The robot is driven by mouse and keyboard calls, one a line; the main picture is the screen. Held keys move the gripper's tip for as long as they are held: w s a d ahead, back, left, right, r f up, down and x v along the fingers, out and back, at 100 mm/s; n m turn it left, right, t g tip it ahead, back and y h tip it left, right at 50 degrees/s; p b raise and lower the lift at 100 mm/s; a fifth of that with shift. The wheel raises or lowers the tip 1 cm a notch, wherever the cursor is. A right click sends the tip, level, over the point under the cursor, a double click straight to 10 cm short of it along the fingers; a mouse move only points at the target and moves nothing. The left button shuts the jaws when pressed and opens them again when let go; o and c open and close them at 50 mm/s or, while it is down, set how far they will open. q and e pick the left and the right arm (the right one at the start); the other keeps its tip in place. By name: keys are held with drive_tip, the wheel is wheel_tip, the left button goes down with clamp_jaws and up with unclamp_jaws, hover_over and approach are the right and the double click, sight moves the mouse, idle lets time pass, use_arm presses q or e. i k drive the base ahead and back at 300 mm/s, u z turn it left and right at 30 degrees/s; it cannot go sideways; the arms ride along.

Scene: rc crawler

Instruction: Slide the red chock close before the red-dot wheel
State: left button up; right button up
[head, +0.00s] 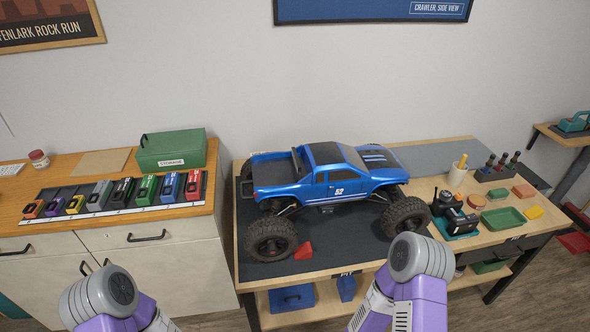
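The red chock (303,251) is a small wedge on the dark mat (340,250) of the workbench. It lies just right of the near left wheel (270,239) of the blue crawler truck (325,180); I cannot tell whether they touch. The near right wheel (407,217) is farther off to the right. Only purple and grey links of my two arms show at the bottom; neither gripper is in view.
Right of the truck are a black controller (455,215), a green tray (503,218) and small tools. The mat between the near wheels is clear apart from the chock.

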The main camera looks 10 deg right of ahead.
sight(304, 251)
drive_tip(key=k, duration=0.5)
drive_tip(key=z, duration=1.45)
drive_tip(key=i, duration=1.15)
drive_tip(key=u, duration=2.05)
